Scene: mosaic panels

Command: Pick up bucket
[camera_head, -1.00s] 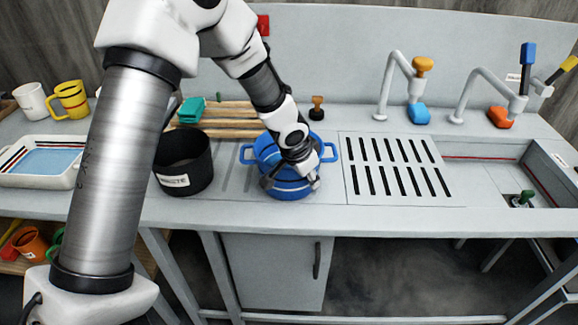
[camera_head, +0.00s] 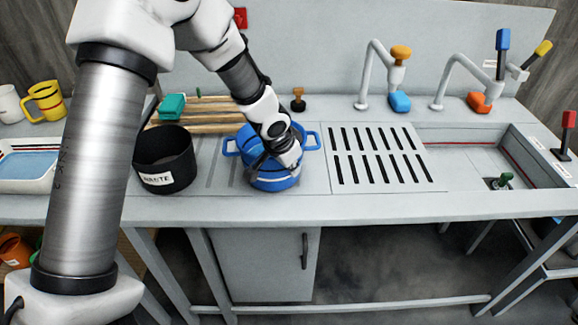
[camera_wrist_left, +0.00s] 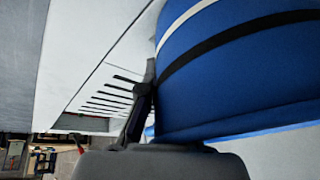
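A blue bucket (camera_head: 274,182) with a white stripe, a dark stripe and two side handles stands upright on the grey bench. My left gripper (camera_head: 276,165) reaches down over it from above and covers part of its opening and front. In the left wrist view the bucket wall (camera_wrist_left: 235,75) fills the right side, and one dark finger (camera_wrist_left: 138,110) is right against it. The other finger is hidden there, so I cannot tell whether the gripper is closed on the bucket. My right gripper is not in view.
A black waste bin (camera_head: 165,160) stands close to the left of the bucket. A wooden rack (camera_head: 205,113) lies behind. A slotted drain plate (camera_head: 412,178) is just to the right, then taps (camera_head: 370,75) and a sink (camera_head: 470,165). A white tray (camera_head: 25,183) is far left.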

